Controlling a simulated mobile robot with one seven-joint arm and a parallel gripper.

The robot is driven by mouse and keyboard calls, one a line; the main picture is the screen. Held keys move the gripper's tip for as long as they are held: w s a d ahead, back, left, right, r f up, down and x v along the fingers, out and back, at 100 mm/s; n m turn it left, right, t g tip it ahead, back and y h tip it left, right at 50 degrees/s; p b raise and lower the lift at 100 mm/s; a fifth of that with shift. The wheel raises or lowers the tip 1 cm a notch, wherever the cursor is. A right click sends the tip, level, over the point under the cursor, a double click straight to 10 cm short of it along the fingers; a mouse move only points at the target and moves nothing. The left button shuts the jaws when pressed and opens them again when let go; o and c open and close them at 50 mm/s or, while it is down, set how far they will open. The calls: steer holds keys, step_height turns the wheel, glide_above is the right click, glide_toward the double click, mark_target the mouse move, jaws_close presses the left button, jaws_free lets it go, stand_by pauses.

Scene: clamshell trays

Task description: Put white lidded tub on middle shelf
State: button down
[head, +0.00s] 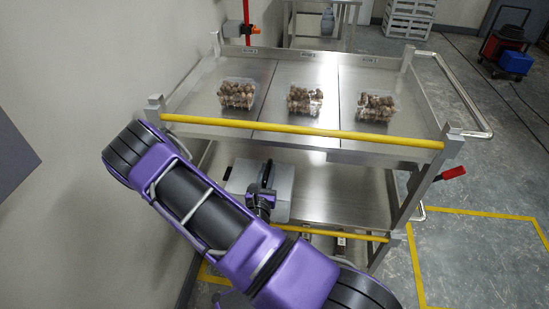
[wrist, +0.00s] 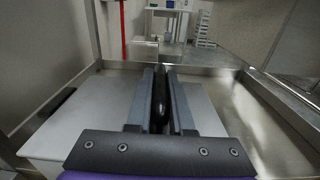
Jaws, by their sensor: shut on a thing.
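The white lidded tub (head: 283,193) looks light grey in the head view. It is at the left part of the cart's middle shelf (head: 340,195), below the top deck, and my arm covers part of it. My gripper (head: 263,190) is at the tub's lid. In the wrist view my gripper (wrist: 160,90) is shut on the black handle (wrist: 161,112) that stands up from the pale lid (wrist: 100,105). The lid looks level. I cannot tell whether the tub's underside touches the shelf.
The top deck (head: 205,105) carries three clear clamshell trays of brown produce: left (head: 237,94), middle (head: 304,100), right (head: 376,107). Yellow bars (head: 300,131) edge the cart's front. A wall (head: 90,80) is close at left. The shelf's right part is bare.

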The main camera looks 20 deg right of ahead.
steer(key=w+d+f+b, duration=0.2)
steer(key=w+d, duration=0.3)
steer(key=w, duration=0.3)
steer(key=shift+w+d+f, duration=0.25)
steer(key=shift+d+f, duration=0.15)
steer(key=shift+f, duration=0.35)
steer(key=c, duration=0.8)
jaws_free()
steer(key=shift+f, duration=0.1)
